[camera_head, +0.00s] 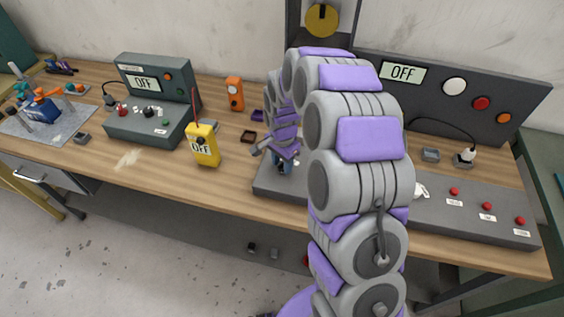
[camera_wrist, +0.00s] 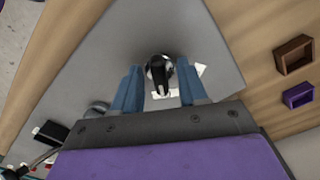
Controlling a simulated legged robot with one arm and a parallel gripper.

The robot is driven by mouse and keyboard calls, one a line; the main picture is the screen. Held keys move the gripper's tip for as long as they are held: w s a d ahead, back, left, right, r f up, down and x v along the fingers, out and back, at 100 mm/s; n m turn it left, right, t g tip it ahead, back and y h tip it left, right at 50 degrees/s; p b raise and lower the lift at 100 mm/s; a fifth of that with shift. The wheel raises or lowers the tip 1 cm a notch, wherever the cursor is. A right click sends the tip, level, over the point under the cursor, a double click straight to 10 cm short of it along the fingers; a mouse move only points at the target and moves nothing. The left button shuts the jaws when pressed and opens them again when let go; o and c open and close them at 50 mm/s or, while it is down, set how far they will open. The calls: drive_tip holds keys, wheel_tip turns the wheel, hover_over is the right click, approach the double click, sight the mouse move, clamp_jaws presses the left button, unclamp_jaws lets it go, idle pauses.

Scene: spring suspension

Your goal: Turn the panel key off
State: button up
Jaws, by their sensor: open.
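The panel key looks like a black knob in a round bright collar (camera_wrist: 159,68) on a sloped grey panel, with a white label beside it. My gripper (camera_wrist: 157,80) is open, with one blue finger on each side of the knob and a gap visible on both sides. In the head view my gripper (camera_head: 283,160) is low over the left end of the large grey console (camera_head: 265,184). The knob is mostly hidden by the gripper there. My arm hides the console's middle.
The console carries red buttons (camera_head: 487,206), a white lever (camera_head: 420,190) and a plugged cable (camera_head: 466,157). To the left stand a yellow meter (camera_head: 203,146), an orange device (camera_head: 235,94) and a smaller grey unit (camera_head: 148,115). Small trays (camera_wrist: 294,55) lie beside the console.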

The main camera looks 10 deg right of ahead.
clamp_jaws()
idle(0.3)
drive_tip(key=shift+r+n, duration=0.1)
drive_tip(key=shift+n, duration=0.2)
drive_tip(key=shift+s+n+p, duration=0.1)
drive_tip(key=shift+n+p, duration=0.8)
drive_tip(key=shift+p, duration=0.15)
drive_tip(key=n+p, duration=0.2)
drive_tip(key=n, duration=0.1)
drive_tip(key=shift+d, duration=0.1)
drive_tip(key=n+p, duration=0.3)
drive_tip(key=n, duration=0.3)
drive_tip(key=shift+d, duration=0.1)
drive_tip(key=shift+n, duration=0.4)
unclamp_jaws()
